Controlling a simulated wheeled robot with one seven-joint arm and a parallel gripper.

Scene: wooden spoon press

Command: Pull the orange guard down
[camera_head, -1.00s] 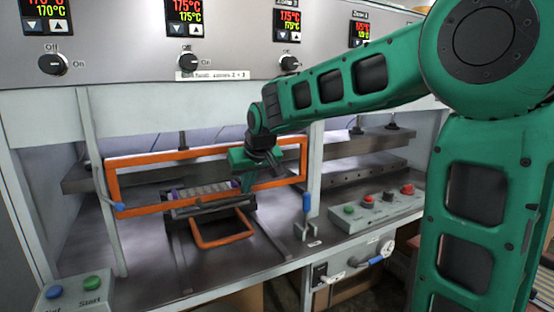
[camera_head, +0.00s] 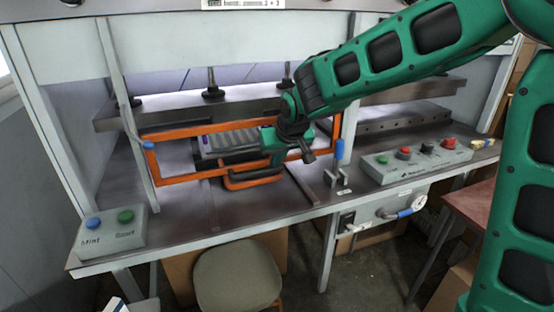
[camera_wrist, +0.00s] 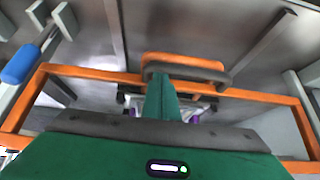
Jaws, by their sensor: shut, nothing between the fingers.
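The orange guard (camera_head: 185,178) is a wide rectangular frame across the front of the left press bay. Its bar also crosses the wrist view (camera_wrist: 90,73). My gripper (camera_head: 275,152) is at the right part of the guard, with its green fingers (camera_wrist: 163,88) shut and nothing between them. In the wrist view the fingers overlap the guard's bar; I cannot tell whether they touch it. The tray with purple parts (camera_head: 225,141) is behind the guard, partly hidden by my gripper.
A blue-topped lever (camera_head: 339,150) stands by the guard's right end. A button box (camera_head: 415,160) is on the bench at right, another (camera_head: 112,230) at front left. A stool (camera_head: 238,278) stands below the bench. The left bench top is mostly clear.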

